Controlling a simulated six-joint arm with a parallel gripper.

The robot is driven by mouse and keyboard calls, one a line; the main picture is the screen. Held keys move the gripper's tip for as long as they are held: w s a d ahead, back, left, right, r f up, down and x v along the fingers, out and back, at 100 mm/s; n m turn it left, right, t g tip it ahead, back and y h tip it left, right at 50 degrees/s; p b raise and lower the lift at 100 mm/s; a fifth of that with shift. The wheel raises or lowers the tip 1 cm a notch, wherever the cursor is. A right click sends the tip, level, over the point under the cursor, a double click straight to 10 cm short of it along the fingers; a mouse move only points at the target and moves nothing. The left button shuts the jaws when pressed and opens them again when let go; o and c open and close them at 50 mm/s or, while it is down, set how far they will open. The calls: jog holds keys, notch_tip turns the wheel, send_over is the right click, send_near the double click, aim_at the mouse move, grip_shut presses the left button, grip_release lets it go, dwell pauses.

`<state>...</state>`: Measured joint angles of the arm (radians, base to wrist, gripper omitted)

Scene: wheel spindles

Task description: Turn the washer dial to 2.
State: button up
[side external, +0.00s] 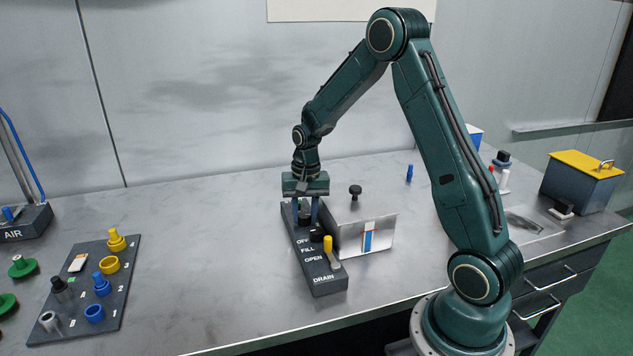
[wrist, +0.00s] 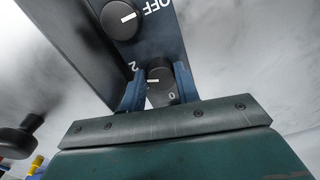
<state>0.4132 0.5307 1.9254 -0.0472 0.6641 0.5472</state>
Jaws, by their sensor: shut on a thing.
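The dark washer dial (wrist: 160,88) sits at the far end of the dark control panel (side external: 328,287). In the wrist view a "2" lies up and left of the dial, and a "0" shows by its lower right. A white pointer mark on the dial lies toward its left side; I cannot tell exactly which number it meets. My gripper (side external: 305,215) points down over the dial, with one blue finger on each side, shut on it. In the side view the fingers mostly hide the dial.
A second black knob (wrist: 122,19) by "OFF" and a yellow-tipped lever (side external: 328,246) share the panel. A metal box (side external: 372,236) with a blue-and-red gauge stands close on the right. A board with coloured pegs and rings (side external: 88,330) lies left. The table between is clear.

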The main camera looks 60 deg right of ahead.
jog(key=shift+m, duration=1.1)
jog(key=o, duration=1)
jog(key=shift+c, duration=0.2)
jog(key=shift+n, duration=0.4)
